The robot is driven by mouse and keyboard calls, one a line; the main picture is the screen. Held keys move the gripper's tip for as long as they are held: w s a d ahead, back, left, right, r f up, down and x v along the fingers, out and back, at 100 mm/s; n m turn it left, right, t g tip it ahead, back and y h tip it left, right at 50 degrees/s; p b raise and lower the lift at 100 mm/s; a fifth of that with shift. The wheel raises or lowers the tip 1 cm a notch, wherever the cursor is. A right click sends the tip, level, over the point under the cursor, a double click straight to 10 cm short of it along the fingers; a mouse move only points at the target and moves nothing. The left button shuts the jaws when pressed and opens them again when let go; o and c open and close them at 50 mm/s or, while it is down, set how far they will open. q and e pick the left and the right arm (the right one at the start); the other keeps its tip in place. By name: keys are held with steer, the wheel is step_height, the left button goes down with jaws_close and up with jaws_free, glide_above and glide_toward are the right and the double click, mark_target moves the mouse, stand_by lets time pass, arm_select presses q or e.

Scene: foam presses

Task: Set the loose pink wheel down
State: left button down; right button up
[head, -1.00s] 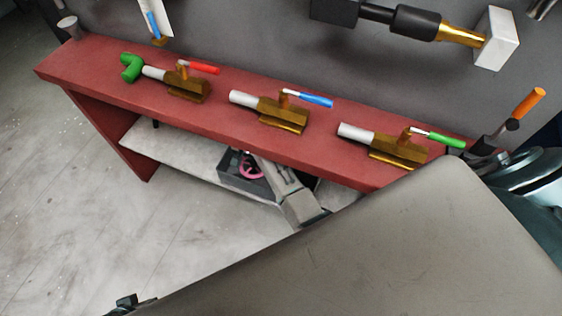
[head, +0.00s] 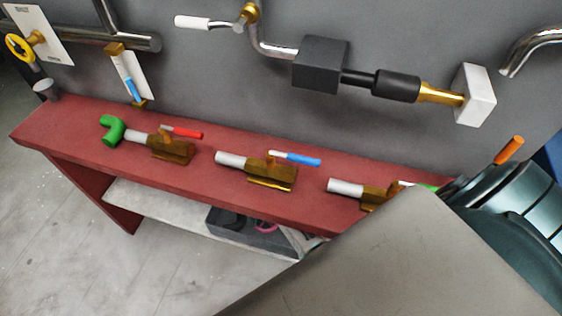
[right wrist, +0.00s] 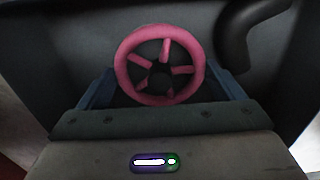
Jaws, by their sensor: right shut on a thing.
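The pink wheel (right wrist: 160,98), a round rim with several spokes, faces the camera in the right wrist view. My right gripper (right wrist: 158,82) is shut on it, with bluish fingers at either side. In the head view only a small part of the wheel (head: 266,226) shows, at the dark grey bin (head: 228,222) on the low shelf under the red bench. The bench edge and my arm hide the rest. I cannot tell whether the wheel touches the bin floor. My left gripper is out of view.
The red bench (head: 190,194) carries brass valves with red (head: 188,132), blue (head: 295,158) and green handles, and a green elbow (head: 112,130). The pale shelf (head: 150,212) is bare left of the bin. A dark curved piece (right wrist: 235,40) is near the wheel.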

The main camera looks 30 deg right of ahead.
steer(key=shift+s+d+f, duration=0.75)
steer(key=shift+s+d, duration=0.25)
steer(key=shift+s, duration=0.1)
steer(key=shift+s+d+f, duration=0.95)
steer(key=shift+s+f, duration=0.2)
steer(key=shift+s, duration=0.05)
steer(key=o, duration=0.9)
steer(key=shift+f, duration=0.2)
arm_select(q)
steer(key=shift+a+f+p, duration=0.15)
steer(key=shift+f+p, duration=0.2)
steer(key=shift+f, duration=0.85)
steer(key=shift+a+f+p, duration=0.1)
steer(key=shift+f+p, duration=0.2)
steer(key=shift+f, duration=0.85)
arm_select(e)
steer(key=shift+r, duration=3.9)
